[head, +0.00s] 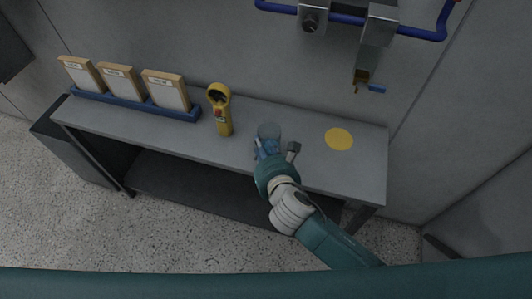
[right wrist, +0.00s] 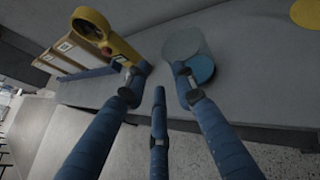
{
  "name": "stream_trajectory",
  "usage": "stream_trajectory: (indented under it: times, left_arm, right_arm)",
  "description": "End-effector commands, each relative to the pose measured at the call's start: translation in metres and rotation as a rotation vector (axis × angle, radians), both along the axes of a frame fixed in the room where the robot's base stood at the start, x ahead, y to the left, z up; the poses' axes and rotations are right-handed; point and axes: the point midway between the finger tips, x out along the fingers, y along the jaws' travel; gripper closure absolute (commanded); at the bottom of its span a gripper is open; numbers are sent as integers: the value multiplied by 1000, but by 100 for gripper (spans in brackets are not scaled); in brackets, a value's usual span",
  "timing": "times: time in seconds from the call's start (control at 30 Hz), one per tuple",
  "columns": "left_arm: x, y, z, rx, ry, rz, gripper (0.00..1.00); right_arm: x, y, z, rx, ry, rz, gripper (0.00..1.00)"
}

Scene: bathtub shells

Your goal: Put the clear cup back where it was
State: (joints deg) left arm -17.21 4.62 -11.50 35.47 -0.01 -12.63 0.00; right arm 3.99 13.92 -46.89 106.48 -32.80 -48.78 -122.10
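The clear cup (head: 268,131) stands upright on the grey bench near its front edge, right of the yellow handheld device. In the right wrist view the clear cup (right wrist: 183,46) looks greyish, with a blue round part (right wrist: 201,69) at its lower right. My right gripper (head: 272,150) is at the near side of the cup and partly hides it. In the right wrist view its fingers (right wrist: 157,75) are spread with nothing between them. The cup is just beyond the tip of the right-hand finger; I cannot tell whether they touch. My left gripper is not in view.
A yellow handheld device (head: 220,110) stands left of the cup. A flat yellow disc (head: 339,139) marks the bench (head: 370,170) at right. A blue rack (head: 130,103) holds three framed cards at left. A blue pipe (head: 345,19) with a tap hangs above.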

Motion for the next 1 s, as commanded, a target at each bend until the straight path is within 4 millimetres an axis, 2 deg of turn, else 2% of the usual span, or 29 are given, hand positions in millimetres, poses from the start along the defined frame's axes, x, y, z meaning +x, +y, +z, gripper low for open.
stream_trajectory:
  times: [0.1,0.3,0.87,1.0]
  left_arm:
    - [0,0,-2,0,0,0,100]
    - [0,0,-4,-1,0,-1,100]
    - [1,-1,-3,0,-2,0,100]
    - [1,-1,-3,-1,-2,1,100]
  right_arm:
    - [-20,-5,8,0,1,1,74]
    - [-37,-9,18,-1,-1,0,74]
    - [-39,-9,19,0,0,-1,74]
    - [-42,-17,16,79,43,-59,74]
